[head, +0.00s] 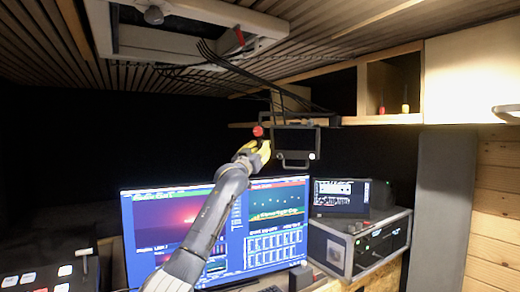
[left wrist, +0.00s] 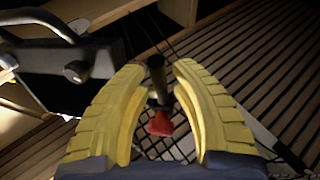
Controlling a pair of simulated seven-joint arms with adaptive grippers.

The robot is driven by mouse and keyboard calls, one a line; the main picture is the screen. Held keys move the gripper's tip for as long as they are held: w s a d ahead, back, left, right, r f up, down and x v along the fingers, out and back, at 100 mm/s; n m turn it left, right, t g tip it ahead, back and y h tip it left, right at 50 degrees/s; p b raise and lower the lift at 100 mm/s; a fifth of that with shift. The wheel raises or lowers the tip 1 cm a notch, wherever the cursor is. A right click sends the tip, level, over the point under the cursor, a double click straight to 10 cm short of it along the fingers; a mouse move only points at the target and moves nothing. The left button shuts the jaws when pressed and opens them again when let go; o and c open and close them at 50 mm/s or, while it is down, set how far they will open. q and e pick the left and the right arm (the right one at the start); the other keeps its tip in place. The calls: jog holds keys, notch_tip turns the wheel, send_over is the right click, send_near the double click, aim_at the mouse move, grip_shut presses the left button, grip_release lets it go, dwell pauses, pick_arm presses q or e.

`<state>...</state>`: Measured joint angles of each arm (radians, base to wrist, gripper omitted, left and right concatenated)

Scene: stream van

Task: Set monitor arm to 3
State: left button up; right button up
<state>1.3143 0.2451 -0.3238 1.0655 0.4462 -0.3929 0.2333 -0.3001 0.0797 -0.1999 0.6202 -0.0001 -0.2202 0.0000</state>
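A small dark monitor (head: 295,142) with a handle below it hangs under the shelf in the head view. Its dark housing (left wrist: 75,65) fills the upper left of the left wrist view. A red knob (head: 257,131) shows left of the monitor, just above my left gripper (head: 258,150). The wrist view shows a red knob (left wrist: 159,123) at the end of a short dark rod (left wrist: 157,82). Both appear between the two yellow fingers, which are apart; I see gaps beside the knob. Contact and depth are unclear. No number scale is readable. My right gripper is out of view.
Below stand a large lit screen (head: 160,225), a rack case (head: 345,246) and a small display (head: 340,195). Black cables run from the ceiling hatch towards the hanging monitor. A wooden shelf and cupboard (head: 470,75) are at the right. Dark open space lies left.

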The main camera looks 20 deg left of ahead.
pick_arm(q)
jog(key=shift+o, duration=0.5)
grip_shut()
